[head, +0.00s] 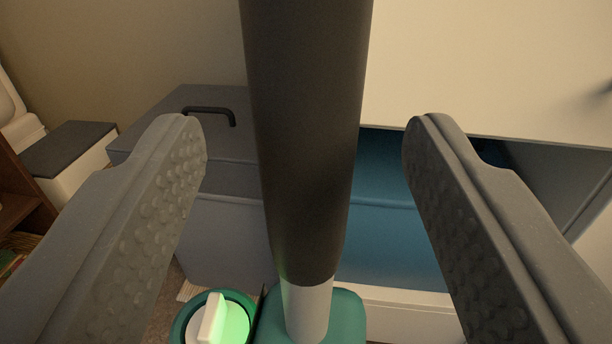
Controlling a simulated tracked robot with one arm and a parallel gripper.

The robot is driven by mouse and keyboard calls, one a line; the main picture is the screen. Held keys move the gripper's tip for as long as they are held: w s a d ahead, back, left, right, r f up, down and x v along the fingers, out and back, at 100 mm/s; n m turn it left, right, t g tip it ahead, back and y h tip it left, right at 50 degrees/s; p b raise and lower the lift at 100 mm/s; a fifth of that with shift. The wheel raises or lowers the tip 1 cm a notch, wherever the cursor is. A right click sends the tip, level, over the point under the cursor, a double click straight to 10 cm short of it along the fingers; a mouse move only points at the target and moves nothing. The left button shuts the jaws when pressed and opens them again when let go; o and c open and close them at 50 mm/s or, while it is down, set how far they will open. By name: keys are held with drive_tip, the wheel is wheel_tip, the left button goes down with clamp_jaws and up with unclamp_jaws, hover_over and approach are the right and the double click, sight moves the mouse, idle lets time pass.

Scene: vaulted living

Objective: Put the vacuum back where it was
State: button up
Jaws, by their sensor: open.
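The vacuum stands upright in the middle of the head view. Its dark handle tube (308,140) runs from the top edge down to a pale lower tube (308,308) and a teal body (345,315) at the bottom edge. My gripper (303,130) is open, with one textured finger to the left of the tube and the other to the right. There is a visible gap on both sides, and neither finger appears to touch the tube. The top of the handle and the lower part of the vacuum are out of view.
A grey lidded bin (215,230) with a black handle stands behind the tube to the left. A blue bin (390,240) sits under a cream cabinet (480,60) at right. A white box (75,160) and brown shelf (20,205) are far left.

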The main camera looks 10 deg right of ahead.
drive_tip(key=s+a, duration=0.1)
drive_tip(key=s, duration=0.6)
drive_tip(key=shift+s+a+p, duration=0.25)
drive_tip(key=shift+s+p, duration=0.05)
drive_tip(key=shift+p, duration=0.15)
drive_tip(key=shift+f, duration=0.1)
